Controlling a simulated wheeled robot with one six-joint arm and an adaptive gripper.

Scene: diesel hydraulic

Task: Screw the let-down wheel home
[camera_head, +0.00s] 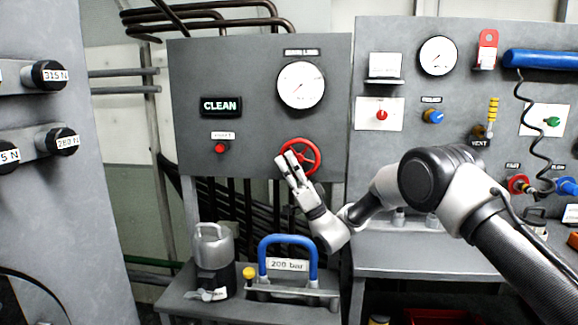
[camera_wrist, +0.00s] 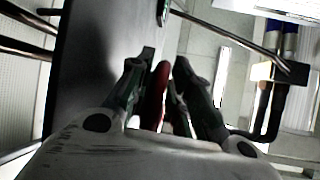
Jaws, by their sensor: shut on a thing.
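The let-down wheel (camera_head: 313,150) is a red spoked handwheel on the grey panel (camera_head: 240,75), below a round white gauge (camera_head: 301,85). My gripper (camera_head: 287,159) is at the left part of the wheel's rim. In the wrist view the red rim (camera_wrist: 158,95) shows edge-on between the two fingers of my gripper (camera_wrist: 160,75). The fingers are shut on the rim, one on each side. The wheel's hub and stem are hidden in the wrist view.
Below stand a grey canister (camera_head: 211,245) and a blue handle (camera_head: 287,240) by a "200 bar" label. A second panel (camera_head: 400,60) with gauge and valves is at right.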

